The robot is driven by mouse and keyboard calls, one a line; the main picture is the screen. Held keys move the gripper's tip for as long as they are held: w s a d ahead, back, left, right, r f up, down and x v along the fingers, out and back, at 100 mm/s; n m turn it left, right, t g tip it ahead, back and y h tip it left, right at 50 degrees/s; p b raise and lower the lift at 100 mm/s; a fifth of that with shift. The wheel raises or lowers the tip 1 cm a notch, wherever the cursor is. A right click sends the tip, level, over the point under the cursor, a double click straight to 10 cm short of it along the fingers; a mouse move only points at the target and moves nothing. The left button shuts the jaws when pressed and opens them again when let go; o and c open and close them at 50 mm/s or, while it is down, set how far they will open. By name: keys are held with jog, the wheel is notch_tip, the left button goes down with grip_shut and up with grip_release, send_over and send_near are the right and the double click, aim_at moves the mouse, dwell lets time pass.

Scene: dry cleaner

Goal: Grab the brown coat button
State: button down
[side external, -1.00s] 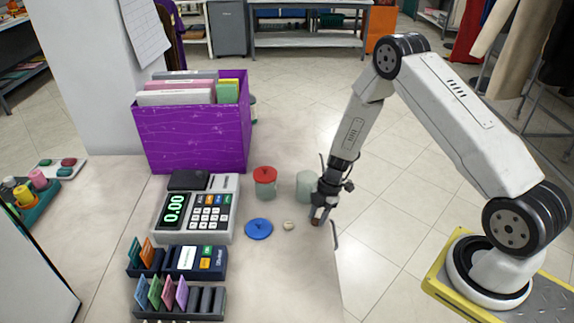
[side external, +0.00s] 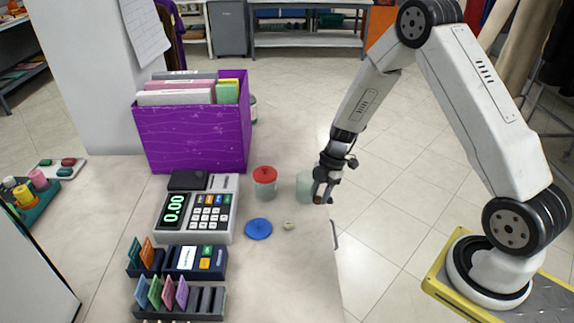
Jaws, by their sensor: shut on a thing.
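My gripper (side external: 320,193) is shut on the brown coat button (side external: 318,199), a small brown piece at its fingertips. It holds the button above the right part of the counter, in front of a pale green jar (side external: 304,188) that it partly covers. Most of the button is hidden by the fingers. A small cream button (side external: 289,225) lies on the counter to the lower left of the gripper.
A blue round lid (side external: 258,228) lies left of the cream button. A red-lidded jar (side external: 265,182) stands behind it. The counter's front right is clear.

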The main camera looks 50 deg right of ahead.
notch_tip(320, 180, up, 9)
dwell(0.4)
jog(key=shift+r, duration=0.1)
dwell(0.5)
